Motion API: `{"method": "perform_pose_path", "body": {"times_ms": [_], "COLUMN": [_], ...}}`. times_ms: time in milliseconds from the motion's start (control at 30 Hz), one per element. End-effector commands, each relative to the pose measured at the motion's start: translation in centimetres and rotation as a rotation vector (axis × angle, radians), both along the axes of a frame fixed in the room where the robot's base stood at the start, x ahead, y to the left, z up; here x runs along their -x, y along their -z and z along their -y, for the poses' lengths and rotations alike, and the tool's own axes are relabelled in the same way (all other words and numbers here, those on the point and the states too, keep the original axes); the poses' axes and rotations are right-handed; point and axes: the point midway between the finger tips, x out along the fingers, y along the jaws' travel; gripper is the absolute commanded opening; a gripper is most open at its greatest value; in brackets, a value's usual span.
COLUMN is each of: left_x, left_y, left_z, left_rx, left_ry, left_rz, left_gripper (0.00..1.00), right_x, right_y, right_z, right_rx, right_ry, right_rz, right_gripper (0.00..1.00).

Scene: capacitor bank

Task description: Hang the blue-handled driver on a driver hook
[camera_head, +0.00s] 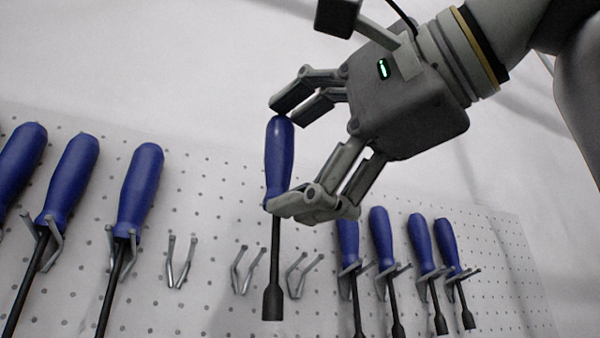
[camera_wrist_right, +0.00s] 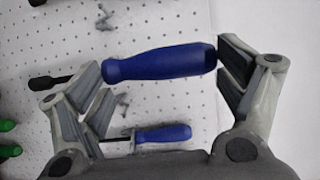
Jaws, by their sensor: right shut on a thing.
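The blue-handled driver (camera_head: 279,160) hangs nearly upright in my right gripper (camera_head: 281,158), with its dark shaft and thick tip pointing down. One finger is at the handle's top end and the other at its lower end. In the right wrist view the blue handle (camera_wrist_right: 160,62) spans between the fingers (camera_wrist_right: 165,85). Three empty forked hooks show on the pegboard: a left one (camera_head: 180,262), a middle one (camera_head: 246,270) and a right one (camera_head: 303,275). The driver's tip appears in front of the board between the middle and right hooks; its distance from the board is unclear. My left gripper is out of view.
Similar blue drivers hang on hooks at the left (camera_head: 138,190) and several at the right (camera_head: 381,238). The white pegboard (camera_head: 210,215) has bare wall above. Green objects (camera_wrist_right: 8,151) show at the right wrist view's left edge.

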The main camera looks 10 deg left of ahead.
Motion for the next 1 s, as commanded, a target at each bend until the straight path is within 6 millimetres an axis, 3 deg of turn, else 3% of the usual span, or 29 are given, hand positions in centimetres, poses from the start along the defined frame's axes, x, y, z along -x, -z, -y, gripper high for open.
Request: {"method": "perform_pose_path", "body": {"times_ms": [1000], "left_x": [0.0], "left_y": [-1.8], "left_z": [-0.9], "left_rx": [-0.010], "left_ry": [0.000], "left_rz": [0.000], "left_gripper": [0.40], "right_x": [-5.1], "right_y": [0.8], "right_z": [-3.4], "right_rx": [0.001], "right_ry": [0.000], "right_rz": [0.001], "right_gripper": [0.62]}}
